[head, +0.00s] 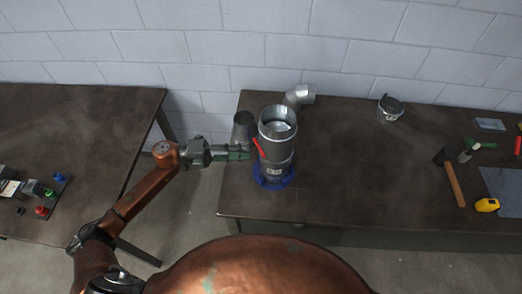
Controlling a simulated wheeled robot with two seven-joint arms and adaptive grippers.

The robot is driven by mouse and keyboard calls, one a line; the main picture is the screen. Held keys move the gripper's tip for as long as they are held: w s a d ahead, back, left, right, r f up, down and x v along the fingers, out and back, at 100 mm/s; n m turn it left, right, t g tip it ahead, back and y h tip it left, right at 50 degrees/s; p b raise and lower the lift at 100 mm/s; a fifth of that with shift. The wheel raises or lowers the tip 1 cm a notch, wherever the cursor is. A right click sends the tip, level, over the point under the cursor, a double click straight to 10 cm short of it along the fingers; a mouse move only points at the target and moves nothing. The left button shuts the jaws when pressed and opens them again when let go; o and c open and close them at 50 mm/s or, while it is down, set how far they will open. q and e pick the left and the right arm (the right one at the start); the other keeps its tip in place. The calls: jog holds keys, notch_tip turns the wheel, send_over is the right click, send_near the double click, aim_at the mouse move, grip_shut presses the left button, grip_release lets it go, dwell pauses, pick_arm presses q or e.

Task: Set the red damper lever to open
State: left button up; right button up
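The duct (278,128) is a grey metal cylinder, open at the top, standing upright in a blue ring base (273,183) on the right-hand table. The red damper lever (258,146) is on the duct's left side and slants from upper left to lower right. My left gripper (244,153) reaches in from the left, with its tip close beside the lever and the duct wall. I cannot tell whether it touches the lever, or whether its fingers are apart. My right gripper is not in view.
A grey metal cone-like piece (243,126) stands just behind my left gripper. An elbow pipe (299,95) and a bucket (390,108) are at the back. A hammer (454,178), yellow tape measure (487,205) and other tools lie at right. The table's middle is clear.

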aim_at(261, 151)
pick_arm(q)
jog(key=d, duration=0.2)
jog(key=d+p, duration=0.1)
jog(key=d, duration=0.1)
jog(key=w+d, duration=0.1)
jog(key=d, duration=0.1)
jog(key=shift+d, duration=0.25)
jog(key=shift+c, duration=0.5)
grip_shut()
